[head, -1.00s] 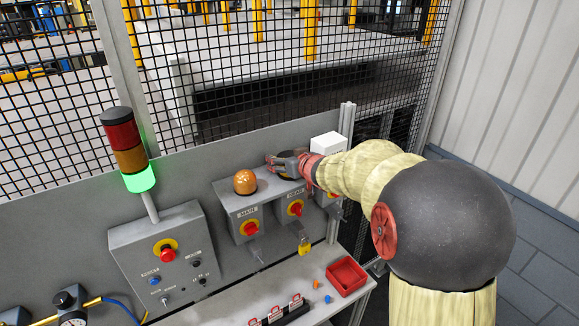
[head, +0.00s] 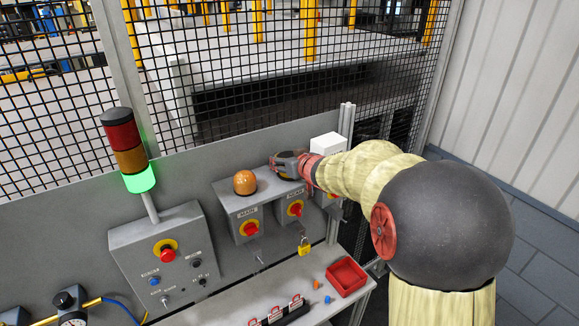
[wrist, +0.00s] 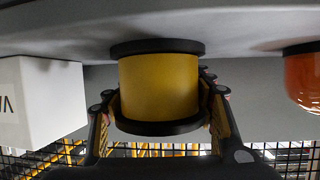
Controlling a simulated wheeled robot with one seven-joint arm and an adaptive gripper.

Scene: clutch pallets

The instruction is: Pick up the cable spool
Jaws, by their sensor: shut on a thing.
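The cable spool (wrist: 158,88) is yellow with black flanges and fills the middle of the wrist view, which looks upside down. One flange is against or very close to the grey top of the switch box (wrist: 235,25). My gripper (wrist: 160,112) has a finger on each side of the spool and is shut on it. In the head view my gripper (head: 287,165) is over the top of the switch box (head: 238,203), and it hides most of the spool.
An orange beacon (head: 245,182) stands left of my gripper, and a white box (head: 327,146) stands close on the right. Rotary switches and a yellow padlock (head: 304,246) are on the front below. A red tray (head: 346,277) sits on the shelf. Mesh fencing stands behind.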

